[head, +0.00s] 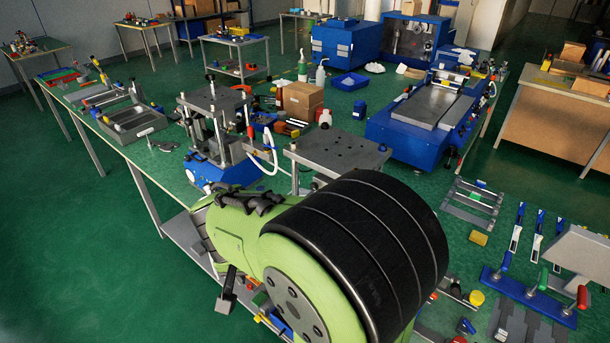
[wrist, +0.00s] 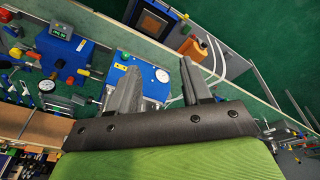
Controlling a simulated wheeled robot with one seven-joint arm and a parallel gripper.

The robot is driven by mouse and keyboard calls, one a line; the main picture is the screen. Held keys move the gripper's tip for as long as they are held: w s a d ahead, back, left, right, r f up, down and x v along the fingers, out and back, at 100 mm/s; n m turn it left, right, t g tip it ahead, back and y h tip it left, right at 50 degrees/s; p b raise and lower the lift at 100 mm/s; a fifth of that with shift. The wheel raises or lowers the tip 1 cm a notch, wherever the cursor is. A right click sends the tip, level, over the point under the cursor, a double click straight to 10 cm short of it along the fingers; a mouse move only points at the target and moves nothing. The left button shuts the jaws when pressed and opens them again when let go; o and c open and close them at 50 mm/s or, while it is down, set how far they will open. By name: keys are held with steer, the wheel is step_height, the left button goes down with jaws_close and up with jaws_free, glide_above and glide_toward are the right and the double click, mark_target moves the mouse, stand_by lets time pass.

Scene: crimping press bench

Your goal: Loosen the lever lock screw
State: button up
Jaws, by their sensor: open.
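In the wrist view my gripper (wrist: 158,78) is open, with its two grey fingers apart and nothing between them. Beyond the fingers is a blue unit (wrist: 153,88) with a round white gauge; I cannot tell whether a finger touches it. In the head view my green and black arm fills the lower middle and hides most of the gripper. A press (head: 215,125) with grey plates and posts on a blue base stands just behind my arm. I cannot make out the lever lock screw in either view.
A blue machine (head: 425,115) with a grey bed stands at the right of the bench. A cardboard box (head: 303,100) and bottles stand behind the press. Red- and green-handled levers (head: 530,290) sit on a blue base at lower right. A grey tray (head: 130,122) lies at left.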

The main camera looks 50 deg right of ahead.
steer(key=w+d+m+g+h+p, duration=0.1)
steer(key=w+d+m+h+p, duration=0.1)
steer(key=d+p, duration=0.1)
steer(key=m+h+p, duration=0.5)
steer(key=h+p, duration=0.1)
steer(key=h, duration=0.3)
glide_toward(312, 187)
steer(key=p+x, duration=0.2)
steer(key=x, duration=0.5)
steer(key=shift+w+d+f, duration=0.1)
steer(key=shift+d+f, duration=0.05)
steer(key=shift+d, duration=0.2)
steer(key=shift+c, duration=0.2)
jaws_close()
